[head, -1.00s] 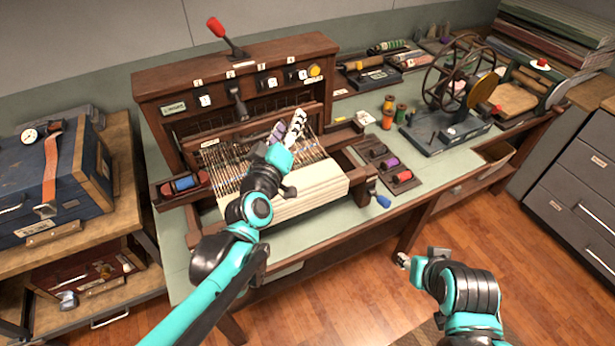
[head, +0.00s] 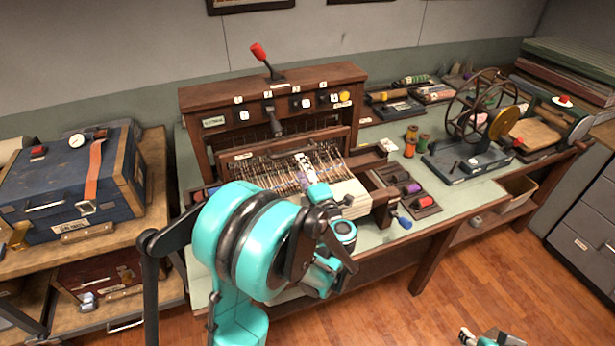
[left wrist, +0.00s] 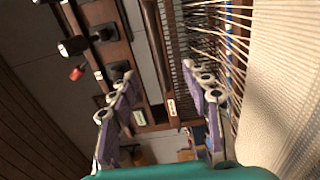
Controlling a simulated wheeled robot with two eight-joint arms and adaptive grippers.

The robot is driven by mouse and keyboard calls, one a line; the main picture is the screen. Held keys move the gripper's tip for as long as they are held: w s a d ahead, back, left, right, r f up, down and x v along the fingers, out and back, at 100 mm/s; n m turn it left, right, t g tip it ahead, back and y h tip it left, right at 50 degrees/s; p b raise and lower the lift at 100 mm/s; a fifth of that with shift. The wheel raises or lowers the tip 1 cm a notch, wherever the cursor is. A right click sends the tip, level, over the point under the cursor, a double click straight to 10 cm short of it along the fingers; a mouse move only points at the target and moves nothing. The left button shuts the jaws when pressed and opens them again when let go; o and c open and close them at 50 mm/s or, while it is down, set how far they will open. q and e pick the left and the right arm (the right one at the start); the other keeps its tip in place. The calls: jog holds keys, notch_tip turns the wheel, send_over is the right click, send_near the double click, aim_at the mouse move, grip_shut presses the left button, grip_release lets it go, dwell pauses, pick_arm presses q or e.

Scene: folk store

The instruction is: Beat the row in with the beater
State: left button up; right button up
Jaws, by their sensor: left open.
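The loom (head: 275,85) stands on the green bench top. Its beater (head: 295,145) is a brown wooden bar across the warp threads, behind the cream cloth (head: 346,198). In the left wrist view, the beater (left wrist: 160,50) carries a white label, with the comb-like reed beside it. My left gripper (head: 304,163) is over the warp near the beater. It is open, and in the left wrist view its two purple-and-white fingers (left wrist: 158,75) are spread to either side of the beater's line. I cannot tell whether they touch it. Only a tip of my right gripper (head: 468,337) shows at the bottom edge.
A red-knobbed lever (head: 262,55) rises above the loom. A rack of coloured spools (head: 410,190) is to its right, then a wheeled winder (head: 478,125). A blue case (head: 65,190) stands on the left. My left arm hides the loom's front left.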

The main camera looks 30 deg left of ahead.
aim_at(293, 154)
pick_arm(q)
jog(key=shift+x, duration=3.1)
grip_shut()
jog(key=shift+s, duration=0.1)
jog(key=shift+b+v, duration=0.8)
jog(key=shift+v, duration=5.55)
jog(key=v, duration=0.3)
jog(key=shift+s+d, duration=0.1)
